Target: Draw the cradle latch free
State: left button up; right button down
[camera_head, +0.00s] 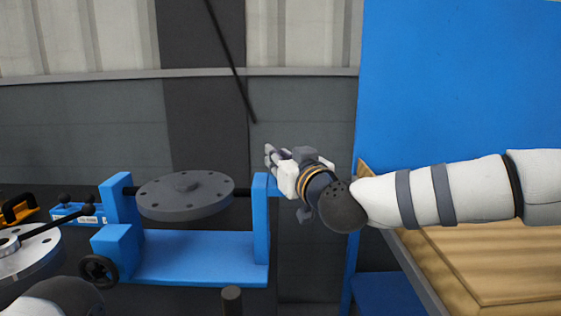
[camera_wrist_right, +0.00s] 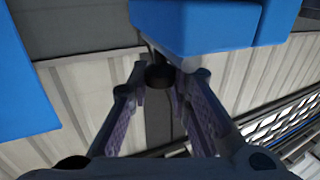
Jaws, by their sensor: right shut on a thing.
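The blue cradle (camera_head: 200,258) stands at the left of centre in the head view and carries a grey flanged disc (camera_head: 186,195) on a dark shaft between its two posts. My right gripper (camera_head: 270,157) is at the top of the cradle's right post (camera_head: 261,220). In the right wrist view, the fingers of my right gripper (camera_wrist_right: 166,78) close around a small dark knob, the latch (camera_wrist_right: 159,76), just under a blue block of the cradle (camera_wrist_right: 205,25). The fingers partly hide the latch. My left gripper is not in view.
A black handwheel (camera_head: 98,270) is on the cradle's left side. A second grey flanged part (camera_head: 25,262) and a small blue fixture (camera_head: 75,212) are at far left. A wooden surface (camera_head: 490,265) and a tall blue panel (camera_head: 460,80) are at right.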

jog(key=c, duration=1.5)
grip_release()
jog(key=shift+w, duration=0.15)
jog(key=shift+c, duration=0.2)
jog(key=shift+o, duration=0.5)
jog(key=v, duration=1.2)
